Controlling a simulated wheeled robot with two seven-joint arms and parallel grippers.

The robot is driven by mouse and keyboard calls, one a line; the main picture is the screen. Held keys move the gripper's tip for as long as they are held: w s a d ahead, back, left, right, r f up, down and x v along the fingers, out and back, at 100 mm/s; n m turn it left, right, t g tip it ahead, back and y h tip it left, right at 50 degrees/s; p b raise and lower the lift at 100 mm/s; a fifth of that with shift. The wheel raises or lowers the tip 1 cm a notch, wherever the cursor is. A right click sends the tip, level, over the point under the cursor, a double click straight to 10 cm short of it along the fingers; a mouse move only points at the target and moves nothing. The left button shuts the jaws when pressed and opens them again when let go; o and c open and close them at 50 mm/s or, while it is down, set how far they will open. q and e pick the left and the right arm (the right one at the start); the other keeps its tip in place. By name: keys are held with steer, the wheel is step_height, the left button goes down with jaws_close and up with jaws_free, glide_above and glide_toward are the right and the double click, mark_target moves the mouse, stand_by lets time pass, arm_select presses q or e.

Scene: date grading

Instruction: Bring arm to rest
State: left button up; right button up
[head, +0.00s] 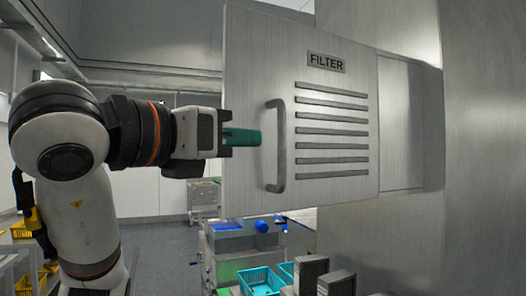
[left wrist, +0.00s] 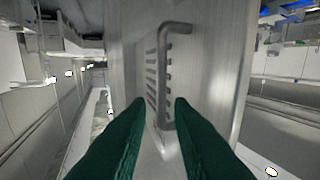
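My left gripper (head: 252,137) has green fingers and points at the filter door (head: 240,60), a grey metal panel labelled FILTER. Its fingertips are just left of the door's vertical bar handle (head: 276,146) in the head view. In the left wrist view the two green fingers (left wrist: 159,103) stand apart with a gap between them, and nothing is seen held. The handle (left wrist: 174,75) shows beyond the fingertips there, its lower end lined up with the gap. Whether a finger touches the handle I cannot tell. My right gripper is not in view.
The door stands out from a tall metal cabinet (head: 400,225), with an opening edge (head: 402,120) at its right. Below are a teal crate (head: 260,282), dark grey blocks (head: 311,272) and a machine with blue parts (head: 228,226). Open floor (head: 165,240) lies beneath my arm.

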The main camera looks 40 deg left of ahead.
arm_select(q)
steer(key=shift+s+a, duration=0.15)
steer(key=shift+s, duration=0.95)
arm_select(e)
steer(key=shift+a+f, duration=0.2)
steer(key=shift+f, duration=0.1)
